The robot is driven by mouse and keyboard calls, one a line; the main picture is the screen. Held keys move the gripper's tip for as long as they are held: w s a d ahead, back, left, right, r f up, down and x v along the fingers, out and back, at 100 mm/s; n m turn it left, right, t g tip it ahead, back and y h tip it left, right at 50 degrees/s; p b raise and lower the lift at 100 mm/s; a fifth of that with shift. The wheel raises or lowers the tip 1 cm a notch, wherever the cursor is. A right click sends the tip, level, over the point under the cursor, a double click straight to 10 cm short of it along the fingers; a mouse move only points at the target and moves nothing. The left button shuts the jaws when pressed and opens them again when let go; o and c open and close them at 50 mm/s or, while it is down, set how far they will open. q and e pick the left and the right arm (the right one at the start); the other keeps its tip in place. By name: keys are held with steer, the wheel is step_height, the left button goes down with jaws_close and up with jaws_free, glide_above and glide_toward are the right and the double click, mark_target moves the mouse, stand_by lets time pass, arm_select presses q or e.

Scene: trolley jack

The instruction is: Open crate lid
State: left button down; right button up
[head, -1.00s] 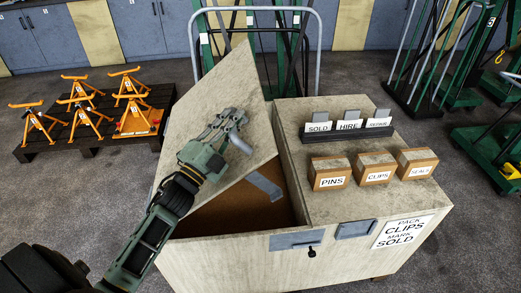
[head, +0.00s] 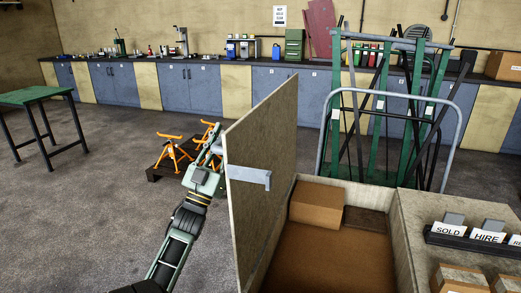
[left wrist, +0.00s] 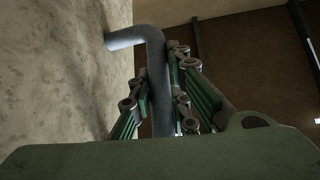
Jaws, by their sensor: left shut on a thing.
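The crate lid (head: 262,150) stands raised, nearly upright, at the left side of the crate (head: 405,235). A grey hasp plate (head: 250,177) is on the lid's near edge. My left gripper (head: 213,155) is at the lid's left face, its fingertips partly hidden in the head view. In the left wrist view the gripper (left wrist: 176,85) is shut on a grey bent bar handle (left wrist: 152,45) fixed to the pale lid surface (left wrist: 60,75). The crate's brown inside shows, with a cardboard box (head: 317,203) in it. My right gripper is not in view.
A rack of green frames and dark bars (head: 385,110) stands behind the crate. Orange stands (head: 172,153) sit on a dark pallet beyond my left arm. Sign holders (head: 470,238) and small boxes (head: 460,279) are on the crate's fixed top at right. Open floor lies left.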

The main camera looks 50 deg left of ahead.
arm_select(q)
steer(key=s+a+f+n+g+y+b, duration=0.1)
steer(key=s+a+f+n+g+y, duration=0.1)
steer(key=s+a+n+y, duration=0.2)
steer(key=shift+a, duration=1.2)
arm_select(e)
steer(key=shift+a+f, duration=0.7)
arm_select(q)
steer(key=shift+s+f, duration=0.1)
steer(key=c, duration=1.7)
jaws_free()
steer(key=shift+o, duration=0.3)
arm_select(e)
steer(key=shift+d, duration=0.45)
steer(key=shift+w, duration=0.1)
arm_select(q)
steer(key=v, duration=1.2)
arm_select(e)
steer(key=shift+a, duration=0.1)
arm_select(q)
steer(key=shift+f, duration=0.1)
